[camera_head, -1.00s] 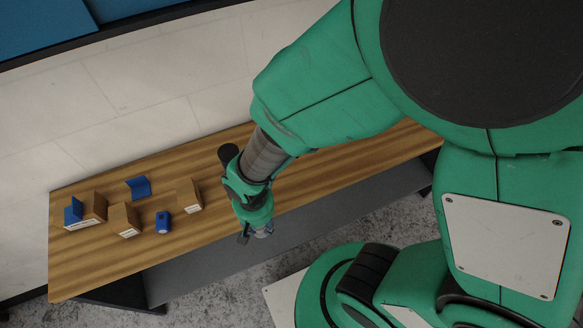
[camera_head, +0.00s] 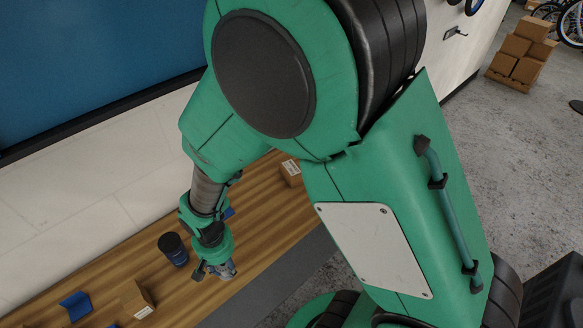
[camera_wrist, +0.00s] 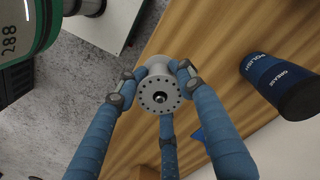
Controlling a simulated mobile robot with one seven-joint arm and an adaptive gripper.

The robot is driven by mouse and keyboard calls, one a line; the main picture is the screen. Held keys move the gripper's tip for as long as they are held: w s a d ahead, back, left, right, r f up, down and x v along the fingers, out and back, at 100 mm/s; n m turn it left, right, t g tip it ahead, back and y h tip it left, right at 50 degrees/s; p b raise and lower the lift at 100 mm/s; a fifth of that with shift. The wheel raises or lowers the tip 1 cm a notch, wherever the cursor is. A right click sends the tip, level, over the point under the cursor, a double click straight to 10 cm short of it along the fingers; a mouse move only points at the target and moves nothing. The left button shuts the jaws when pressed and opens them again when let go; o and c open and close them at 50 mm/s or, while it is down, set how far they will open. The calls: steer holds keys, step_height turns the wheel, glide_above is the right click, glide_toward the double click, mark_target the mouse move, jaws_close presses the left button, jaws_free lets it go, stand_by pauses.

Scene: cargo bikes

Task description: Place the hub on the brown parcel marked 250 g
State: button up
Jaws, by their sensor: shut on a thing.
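The hub (camera_wrist: 160,94) is a grey metal part with a round, drilled flange. My gripper (camera_wrist: 157,82) is shut on it, with blue fingers around it. In the head view my gripper (camera_head: 214,270) holds the hub (camera_head: 226,270) above the front part of the wooden bench. Brown parcels stand on the bench: one (camera_head: 137,298) left of my gripper, and one (camera_head: 291,172) farther along to the right. Their labels are too small to read, so I cannot tell which is marked 250 g. A brown shape at the wrist view's bottom edge is partly hidden by a finger.
A dark tin (camera_head: 173,248) with a blue label stands close to my gripper; it also shows in the wrist view (camera_wrist: 282,83). A blue angled piece (camera_head: 75,305) lies at the lower left. Another blue piece (camera_head: 229,212) is partly hidden behind my arm.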

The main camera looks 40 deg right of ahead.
steer(key=w+d+r+m+p, duration=0.1)
steer(key=w+d+m, duration=0.25)
steer(key=d, duration=0.55)
steer(key=w+d+r+m+p, duration=0.1)
steer(key=w+d+m, duration=0.25)
steer(key=d, duration=0.45)
steer(key=d+r+m+p, duration=0.1)
steer(key=d+m, duration=0.3)
steer(key=d, duration=1.5)
steer(key=shift+s+d+r, duration=0.4)
steer(key=shift+s+r, duration=0.05)
steer(key=shift+r, duration=0.2)
steer(key=shift+w+d, duration=0.1)
steer(key=shift+w, duration=0.05)
glide_above(290, 171)
steer(key=w+d, duration=0.1)
steer(key=d, duration=0.1)
steer(key=shift+f+p, duration=0.45)
steer(key=shift+f, duration=0.25)
steer(key=shift+f, duration=1.8)
steer(key=shift+f, duration=0.15)
